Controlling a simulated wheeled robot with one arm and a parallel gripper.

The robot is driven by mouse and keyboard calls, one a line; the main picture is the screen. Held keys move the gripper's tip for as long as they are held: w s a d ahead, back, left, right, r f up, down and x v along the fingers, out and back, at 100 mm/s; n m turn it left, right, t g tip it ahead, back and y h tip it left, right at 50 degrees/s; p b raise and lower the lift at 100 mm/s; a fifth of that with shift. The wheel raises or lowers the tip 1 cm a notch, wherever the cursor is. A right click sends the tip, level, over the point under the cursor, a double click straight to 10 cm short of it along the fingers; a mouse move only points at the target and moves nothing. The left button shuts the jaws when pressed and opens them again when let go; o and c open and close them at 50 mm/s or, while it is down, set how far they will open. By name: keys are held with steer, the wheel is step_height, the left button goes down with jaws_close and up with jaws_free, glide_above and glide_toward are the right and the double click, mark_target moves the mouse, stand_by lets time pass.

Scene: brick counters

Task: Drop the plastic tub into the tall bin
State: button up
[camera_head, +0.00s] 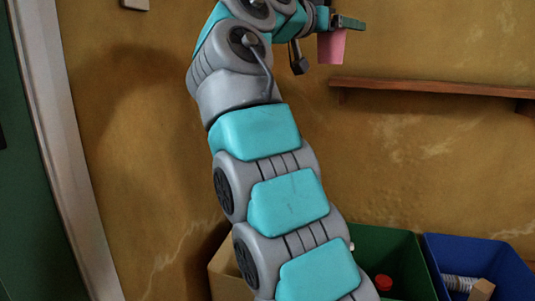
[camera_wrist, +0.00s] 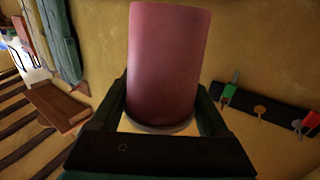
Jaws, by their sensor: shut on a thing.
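A pink plastic tub (camera_head: 331,46) is held high in front of the wall at the top of the head view. It fills the upper middle of the wrist view (camera_wrist: 168,60), between my two fingers. My gripper (camera_head: 347,22) is shut on the tub; it also shows in the wrist view (camera_wrist: 165,105). Below and behind my arm stand a tan bin (camera_head: 228,282), a green bin (camera_head: 388,243) and a blue bin (camera_head: 475,248). My arm hides much of the tan bin. I cannot tell which bin is the tall one.
The green bin holds a red-capped thing (camera_head: 383,283). The blue bin holds a ribbed pale thing (camera_head: 459,283) and a brown block (camera_head: 481,290). A wooden shelf (camera_head: 430,91) juts from the wall right of the tub. The wrist view shows a key rack (camera_wrist: 268,110) and hanging cloth (camera_wrist: 61,40).

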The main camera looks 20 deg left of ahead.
steer(key=shift+a+f, duration=0.1)
steer(key=shift+a, duration=0.1)
steer(key=shift+w+a+f, duration=0.1)
steer(key=shift+w, duration=0.05)
steer(key=shift+r, duration=0.2)
steer(key=shift+w+a+f+y, duration=0.1)
steer(key=shift+a+f+y, duration=0.1)
steer(key=shift+a+y, duration=0.1)
stand_by(0.3)
steer(key=shift+w+a+f+n, duration=0.15)
steer(key=shift+w+a+n, duration=0.1)
steer(key=shift+a+n, duration=0.1)
steer(key=shift+w+a+t+y, duration=0.15)
steer(key=shift+a+t+y, duration=0.15)
stand_by(0.4)
steer(key=shift+a+f, duration=0.15)
